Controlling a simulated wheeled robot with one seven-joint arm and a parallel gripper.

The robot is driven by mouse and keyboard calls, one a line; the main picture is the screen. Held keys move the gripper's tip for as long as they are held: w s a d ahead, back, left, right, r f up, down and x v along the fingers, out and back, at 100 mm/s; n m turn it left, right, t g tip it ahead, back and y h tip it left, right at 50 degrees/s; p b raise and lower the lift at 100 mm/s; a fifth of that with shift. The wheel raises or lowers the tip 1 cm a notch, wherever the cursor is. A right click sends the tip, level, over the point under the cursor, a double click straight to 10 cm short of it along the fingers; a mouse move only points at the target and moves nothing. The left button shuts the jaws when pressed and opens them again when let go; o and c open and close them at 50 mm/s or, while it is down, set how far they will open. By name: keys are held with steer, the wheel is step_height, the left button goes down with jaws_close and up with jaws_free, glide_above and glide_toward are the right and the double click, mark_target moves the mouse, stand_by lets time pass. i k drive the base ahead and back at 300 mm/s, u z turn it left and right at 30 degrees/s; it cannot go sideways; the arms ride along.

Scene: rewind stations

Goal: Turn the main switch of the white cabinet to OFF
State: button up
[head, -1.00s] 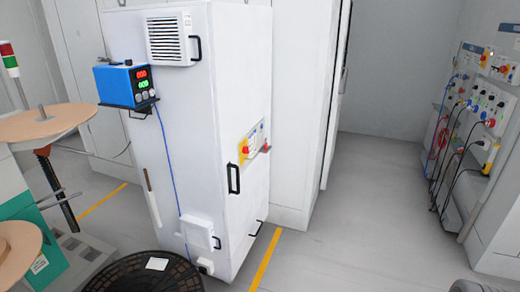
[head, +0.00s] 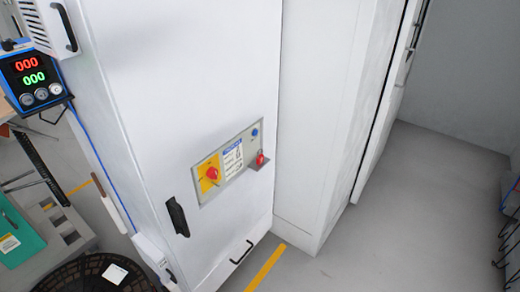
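The white cabinet (head: 190,80) fills the middle of the head view. A grey control panel (head: 232,155) is on its front face. The main switch (head: 212,174) is a red knob on a yellow plate at the panel's left end. The view is too small to read which position the knob points to. A second red control (head: 260,159) and a small blue button (head: 254,132) are at the panel's right end. My gripper is not in view.
A black handle (head: 177,217) stands out just left of the panel, and another handle (head: 242,252) is low on the cabinet. A blue display box (head: 33,77) hangs on its left side. A black spool (head: 85,275) lies at the lower left.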

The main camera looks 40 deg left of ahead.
mark_target(212, 173)
steer(key=i, duration=1.1)
steer(key=u, duration=4.2)
steer(key=i, duration=0.5)
